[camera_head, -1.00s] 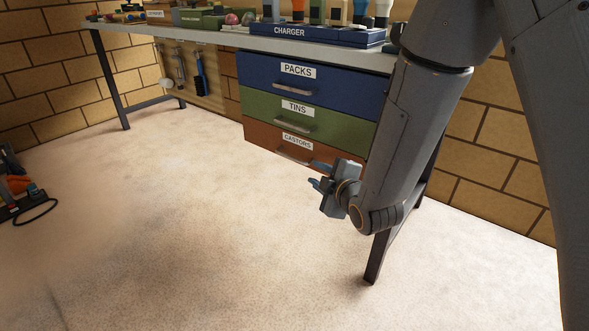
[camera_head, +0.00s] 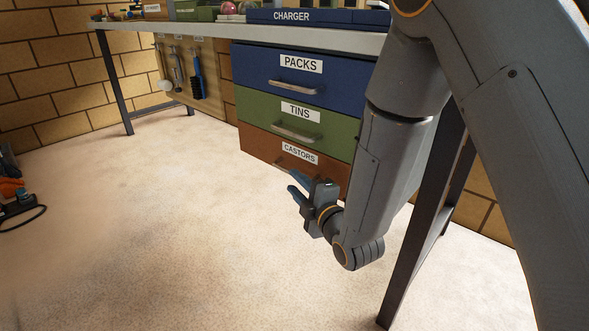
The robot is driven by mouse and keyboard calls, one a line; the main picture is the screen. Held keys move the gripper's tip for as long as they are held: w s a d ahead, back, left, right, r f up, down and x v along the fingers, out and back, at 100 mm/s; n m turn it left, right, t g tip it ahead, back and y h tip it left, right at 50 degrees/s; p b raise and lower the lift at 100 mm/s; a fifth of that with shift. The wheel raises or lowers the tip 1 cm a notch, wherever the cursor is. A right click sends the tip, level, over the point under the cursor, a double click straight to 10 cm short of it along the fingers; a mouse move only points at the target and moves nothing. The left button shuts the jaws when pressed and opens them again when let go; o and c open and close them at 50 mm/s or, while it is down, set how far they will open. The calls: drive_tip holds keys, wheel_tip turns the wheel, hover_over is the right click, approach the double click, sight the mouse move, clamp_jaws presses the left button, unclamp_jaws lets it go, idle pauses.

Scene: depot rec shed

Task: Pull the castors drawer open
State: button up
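The castors drawer (camera_head: 259,149) is the brown-orange bottom drawer of the unit under the workbench, with a white CASTORS label (camera_head: 300,153). It sits flush with the drawers above, so it looks closed. Its handle (camera_head: 284,163) shows only in part, partly hidden by my gripper. My gripper (camera_head: 294,184) is just in front of the drawer's right part, low down, with its two blue fingers pointing toward the handle. The fingers look apart with nothing seen between them. Whether they touch the handle cannot be told.
Above are the green TINS drawer (camera_head: 257,113) and the blue PACKS drawer (camera_head: 254,68), both closed. A dark bench leg (camera_head: 412,262) stands right of my gripper. Tools hang on a panel (camera_head: 209,77) to the left. The floor (camera_head: 150,220) in front is clear.

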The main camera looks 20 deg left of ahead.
drive_tip(key=shift+w+d+b+x, duration=0.15)
drive_tip(key=shift+b+x, duration=0.25)
drive_tip(key=shift+x, duration=0.8)
drive_tip(key=shift+w+d+b+x, duration=0.1)
drive_tip(key=shift+b+x, duration=0.35)
drive_tip(key=shift+x, duration=0.7)
drive_tip(key=shift+w+d+b+x, duration=0.15)
drive_tip(key=shift+b+x, duration=0.25)
drive_tip(key=shift+x, duration=0.8)
clamp_jaws()
